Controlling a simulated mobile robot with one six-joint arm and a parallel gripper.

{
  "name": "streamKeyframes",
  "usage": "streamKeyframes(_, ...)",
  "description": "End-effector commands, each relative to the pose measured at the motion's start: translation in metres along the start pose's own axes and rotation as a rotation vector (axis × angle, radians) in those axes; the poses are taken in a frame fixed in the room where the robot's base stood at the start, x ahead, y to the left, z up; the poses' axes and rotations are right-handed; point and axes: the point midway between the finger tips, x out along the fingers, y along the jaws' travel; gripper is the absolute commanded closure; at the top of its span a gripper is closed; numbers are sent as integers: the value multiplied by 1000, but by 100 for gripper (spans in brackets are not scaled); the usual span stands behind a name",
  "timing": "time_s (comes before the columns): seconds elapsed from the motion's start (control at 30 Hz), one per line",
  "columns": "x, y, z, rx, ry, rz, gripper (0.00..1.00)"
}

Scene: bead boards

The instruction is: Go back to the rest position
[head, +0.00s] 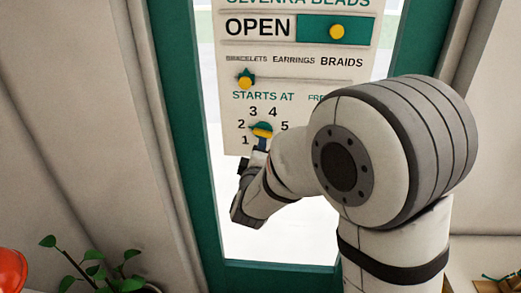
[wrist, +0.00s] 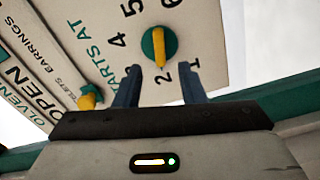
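My gripper (head: 260,144) is in front of the lower part of a hanging sign board (head: 290,66), by its round dial. In the wrist view its two blue fingers (wrist: 160,68) are spread apart with nothing held between them. The teal dial (wrist: 146,43) has a yellow pointer (wrist: 160,47) that is directed at the 2. The pointer's end is close to the gap between the fingertips; I cannot tell whether they touch. In the head view the dial (head: 262,130) is partly covered by my gripper, and my arm hides the board's lower right.
A yellow knob (head: 337,31) is on the teal strip right of OPEN. Another yellow knob (head: 245,80) is at the slot's left end, below BRACELETS. The board hangs in a green-framed opening (head: 190,165). A plant (head: 95,268) and an orange object (head: 10,270) are at lower left.

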Motion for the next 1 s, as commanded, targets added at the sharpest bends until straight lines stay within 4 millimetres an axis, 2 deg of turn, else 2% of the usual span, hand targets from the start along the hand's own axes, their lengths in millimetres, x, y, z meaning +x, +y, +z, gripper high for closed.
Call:
streamKeyframes(0.27,0,2,2,26,4,-17,64)
streamKeyframes(0.43,-4,8,18,225,25,-182,64)
streamKeyframes(0.57,-23,9,38,425,-1,-371,64)
streamKeyframes(0.77,-74,8,78,685,-167,-644,64)
streamKeyframes(0.87,-109,8,104,792,-309,-753,64)
streamKeyframes(1.0,-166,8,143,923,-568,-857,64)
